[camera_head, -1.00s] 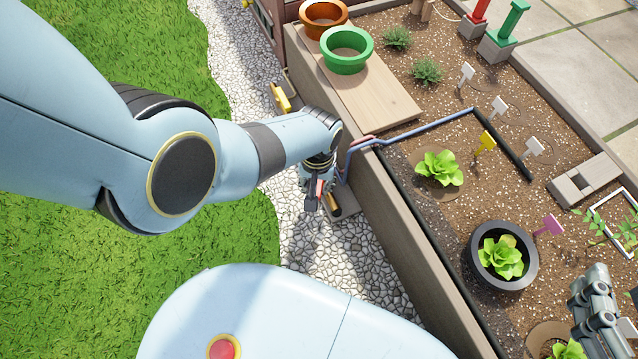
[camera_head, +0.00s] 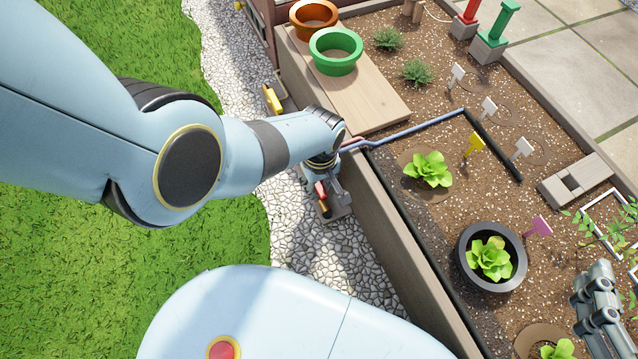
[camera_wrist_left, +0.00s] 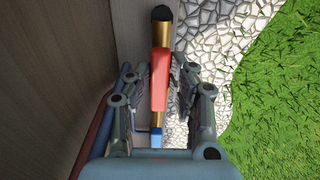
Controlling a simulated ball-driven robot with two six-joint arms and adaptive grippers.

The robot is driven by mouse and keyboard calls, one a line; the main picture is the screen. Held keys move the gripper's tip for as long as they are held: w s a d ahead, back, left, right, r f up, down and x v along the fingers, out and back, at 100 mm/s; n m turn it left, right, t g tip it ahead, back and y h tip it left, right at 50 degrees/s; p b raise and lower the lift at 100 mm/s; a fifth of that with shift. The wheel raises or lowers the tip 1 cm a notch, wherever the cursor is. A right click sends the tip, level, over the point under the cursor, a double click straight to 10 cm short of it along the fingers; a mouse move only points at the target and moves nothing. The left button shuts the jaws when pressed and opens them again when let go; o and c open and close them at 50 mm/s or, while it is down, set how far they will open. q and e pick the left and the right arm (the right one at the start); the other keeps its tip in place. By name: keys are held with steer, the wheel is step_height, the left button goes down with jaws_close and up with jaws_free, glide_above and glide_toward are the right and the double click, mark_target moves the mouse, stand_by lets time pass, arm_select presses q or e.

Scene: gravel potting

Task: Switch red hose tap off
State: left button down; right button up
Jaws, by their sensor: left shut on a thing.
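The red hose tap's lever (camera_head: 320,190) has a red middle and a brass and black end, beside the planter wall. In the left wrist view the red lever (camera_wrist_left: 160,80) runs between the fingers, its black end at the top. My left gripper (camera_head: 330,186) is low beside the wall, shut on this lever; its wrist hides part of the tap. The fingers show on both sides of the lever in the left wrist view (camera_wrist_left: 162,88). My right gripper (camera_head: 598,305) hangs over the bed at the lower right, away from the tap; its jaw opening is unclear.
A yellow-handled tap (camera_head: 272,98) stands farther back along the wall. The planter wall (camera_head: 385,245) borders the gravel (camera_head: 300,240). A blue hose (camera_head: 410,131) crosses the bed. Green (camera_head: 335,52) and orange (camera_head: 313,18) pots stand on a wooden board (camera_head: 365,100).

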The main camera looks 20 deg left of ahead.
stand_by(0.4)
arm_select(q)
steer(key=c, duration=1.2)
jaws_free()
